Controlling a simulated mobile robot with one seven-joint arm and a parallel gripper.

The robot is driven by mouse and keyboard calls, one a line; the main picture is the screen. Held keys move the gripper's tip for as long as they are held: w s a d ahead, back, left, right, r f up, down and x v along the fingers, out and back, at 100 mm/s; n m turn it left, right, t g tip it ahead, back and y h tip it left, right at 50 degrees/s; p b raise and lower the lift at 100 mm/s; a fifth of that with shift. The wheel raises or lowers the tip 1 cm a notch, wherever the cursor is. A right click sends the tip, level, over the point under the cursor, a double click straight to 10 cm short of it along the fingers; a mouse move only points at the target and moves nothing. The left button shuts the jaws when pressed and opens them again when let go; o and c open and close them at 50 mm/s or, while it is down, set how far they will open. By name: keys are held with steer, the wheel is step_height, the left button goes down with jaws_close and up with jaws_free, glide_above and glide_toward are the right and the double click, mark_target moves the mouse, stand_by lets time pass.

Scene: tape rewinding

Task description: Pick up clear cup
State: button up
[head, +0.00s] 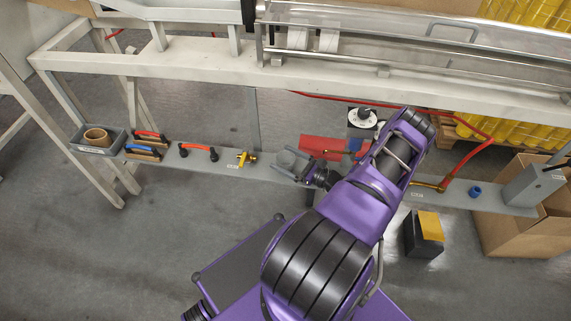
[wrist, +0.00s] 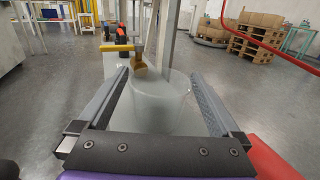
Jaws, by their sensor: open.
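The clear cup (wrist: 160,105) is a translucent, pale cylinder standing upright in the wrist view. My gripper (wrist: 160,72) is open, with one finger along each side of the cup. The cup is between the fingers, and I cannot tell whether either finger touches it. In the head view, my gripper (head: 292,162) is at the narrow grey shelf (head: 220,168). The cup is small and faint there between the fingers.
Left along the shelf are a yellow valve (head: 246,158), a red-and-black handled tool (head: 198,152), trowel-like tools (head: 148,146) and a grey bin (head: 98,140). A red object (head: 318,147) lies just right of my gripper. The white frame (head: 190,66) rises behind.

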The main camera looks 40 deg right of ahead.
mark_target(278, 156)
steer(key=x, duration=0.3)
steer(key=c, duration=1.2)
